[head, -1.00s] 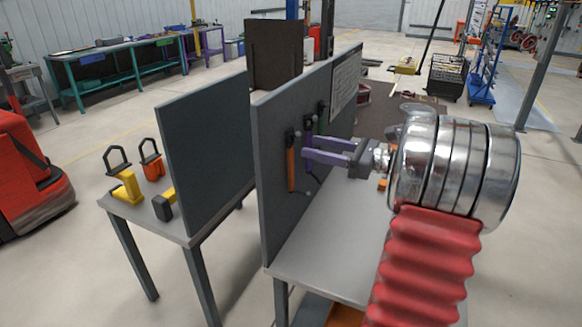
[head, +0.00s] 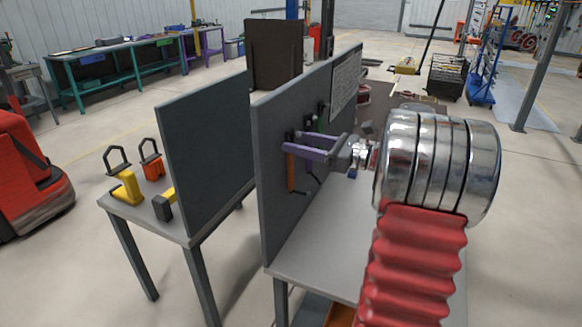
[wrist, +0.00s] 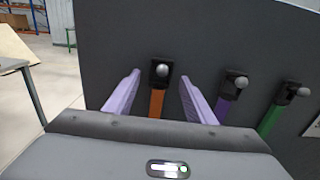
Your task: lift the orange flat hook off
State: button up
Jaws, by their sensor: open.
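The orange flat hook (head: 292,171) hangs on the grey upright panel, the leftmost of the hooks there. In the wrist view the orange hook (wrist: 156,104) shows its dark top with a round silver knob, between my two lilac fingers. My gripper (head: 288,143) is open, its fingers pointing at the panel near the hook's top. In the wrist view my gripper (wrist: 158,80) has a finger on each side of the hook, with gaps visible. The hook's lower part is hidden behind my gripper body in the wrist view. I cannot tell whether a finger touches the panel.
A purple hook (wrist: 222,108) hangs close right of my right finger, and a green hook (wrist: 270,120) farther right. The grey panel (head: 268,200) stands on a table (head: 330,262). A second table (head: 150,215) at left holds yellow and orange pieces.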

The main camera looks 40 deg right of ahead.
dwell(0.3)
grip_shut()
dwell(0.5)
